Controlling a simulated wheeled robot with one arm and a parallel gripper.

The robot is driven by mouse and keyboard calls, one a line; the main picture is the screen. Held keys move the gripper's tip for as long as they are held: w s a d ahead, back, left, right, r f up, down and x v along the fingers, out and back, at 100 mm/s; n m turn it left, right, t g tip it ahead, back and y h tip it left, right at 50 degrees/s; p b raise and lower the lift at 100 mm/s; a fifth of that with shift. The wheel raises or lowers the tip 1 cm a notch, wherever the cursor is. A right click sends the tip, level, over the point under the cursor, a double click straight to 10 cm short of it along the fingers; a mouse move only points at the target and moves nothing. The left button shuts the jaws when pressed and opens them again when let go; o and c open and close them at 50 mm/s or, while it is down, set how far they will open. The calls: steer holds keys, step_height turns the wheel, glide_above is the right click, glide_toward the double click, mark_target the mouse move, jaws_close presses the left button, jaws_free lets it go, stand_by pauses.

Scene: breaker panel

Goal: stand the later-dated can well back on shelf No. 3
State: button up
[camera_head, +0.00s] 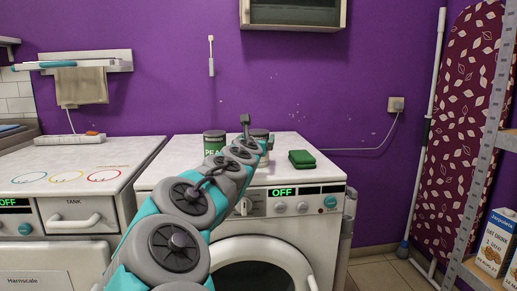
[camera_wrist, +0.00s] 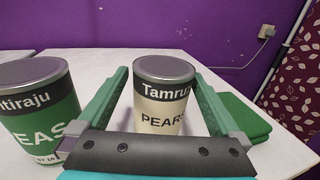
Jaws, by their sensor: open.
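A cream can labelled PEARS (camera_wrist: 160,96) stands upright on the white washing machine top, between the two green fingers of my gripper (camera_wrist: 160,78). The fingers are open, one on each side; I cannot tell whether either touches it. A green can labelled PEAS (camera_wrist: 36,108) stands upright just left of my gripper. A small date line shows low on it, partly cut off; no date shows on the cream can. In the head view the green can (camera_head: 214,142) is left of my arm, and the cream can (camera_head: 261,133) is mostly hidden behind it. No shelf number is readable.
A folded green cloth (camera_head: 301,158) lies right of the cans. A metal shelf rack (camera_head: 490,150) stands at the right edge, with a carton (camera_head: 496,243) on a low shelf. A white counter (camera_head: 75,165) is at left. The machine top's back right is clear.

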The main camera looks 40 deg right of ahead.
steer(key=shift+f+x, duration=0.1)
steer(key=shift+x, duration=0.95)
steer(key=shift+f+x, duration=0.15)
steer(key=shift+x, duration=0.9)
steer(key=shift+s, duration=0.15)
steer(key=shift+c, duration=0.4)
jaws_close()
